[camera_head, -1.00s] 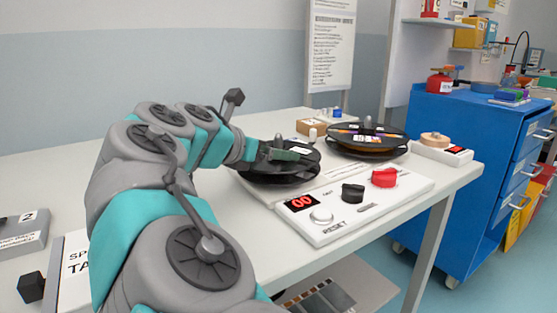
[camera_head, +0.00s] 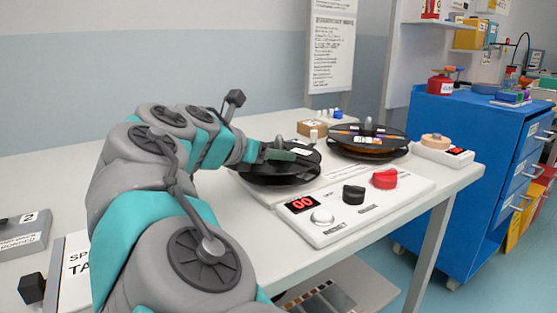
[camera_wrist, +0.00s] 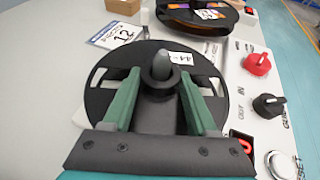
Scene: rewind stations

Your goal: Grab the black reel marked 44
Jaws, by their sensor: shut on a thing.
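The black reel marked 44 (camera_wrist: 158,118) lies flat on the left spindle of the rewind station, with a grey cone-tipped spindle through its hub. It also shows in the head view (camera_head: 290,176), partly hidden by my gripper. My gripper (camera_wrist: 158,85) has its two green fingers reaching over the reel's face, one on each side of the hub, and is shut on the reel. In the head view my gripper (camera_head: 280,153) comes in from the left, low over the reel. The 44 label (camera_wrist: 181,58) faces up beside the hub.
A second reel with brown-orange tape (camera_head: 368,139) sits on the right spindle. A card marked 12 (camera_wrist: 118,34) lies behind the reel. A blue drawer cabinet (camera_head: 465,150) stands at the right.

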